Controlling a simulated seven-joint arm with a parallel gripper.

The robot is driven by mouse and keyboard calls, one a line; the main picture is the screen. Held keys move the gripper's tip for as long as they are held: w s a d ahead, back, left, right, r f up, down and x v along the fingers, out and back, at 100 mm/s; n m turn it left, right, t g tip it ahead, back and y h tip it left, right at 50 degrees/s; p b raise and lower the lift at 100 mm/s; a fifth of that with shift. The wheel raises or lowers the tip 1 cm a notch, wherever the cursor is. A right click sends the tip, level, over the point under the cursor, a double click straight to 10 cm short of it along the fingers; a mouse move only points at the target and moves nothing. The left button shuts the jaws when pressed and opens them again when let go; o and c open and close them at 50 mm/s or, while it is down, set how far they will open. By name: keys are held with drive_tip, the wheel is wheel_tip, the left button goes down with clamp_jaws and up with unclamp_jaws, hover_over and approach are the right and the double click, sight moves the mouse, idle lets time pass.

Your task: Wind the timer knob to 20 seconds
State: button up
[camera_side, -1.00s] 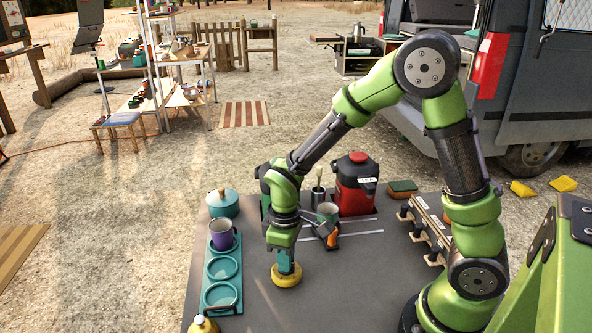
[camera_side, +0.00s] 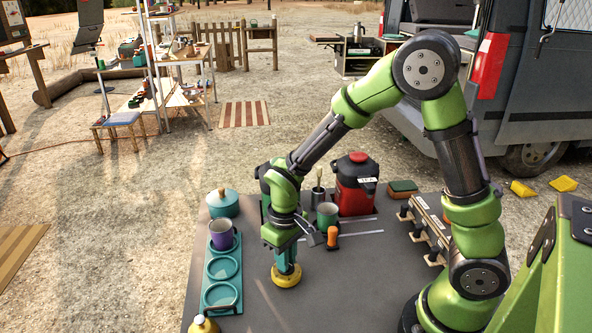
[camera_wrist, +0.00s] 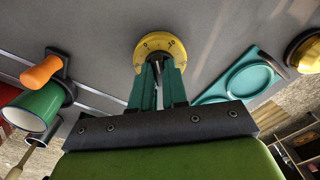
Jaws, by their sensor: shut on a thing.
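The timer is a round yellow dial (camera_side: 286,276) on the dark table top, with a numbered rim. In the wrist view the dial (camera_wrist: 150,42) shows a 0 and a 10 on its upper rim. My gripper (camera_side: 286,262) points down over the dial, its teal fingers shut on the timer knob at the centre. In the wrist view the fingers (camera_wrist: 157,75) cover the knob and the lower part of the dial, so the pointer and the other numbers are hidden.
A teal tray (camera_side: 239,275) with ring recesses holds a purple mug (camera_side: 222,238) on the left. The table right of the dial is bare.

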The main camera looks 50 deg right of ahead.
drive_tip(key=shift+m, duration=1.3)
drive_tip(key=shift+m, duration=1.2)
drive_tip(key=shift+m, duration=1.2)
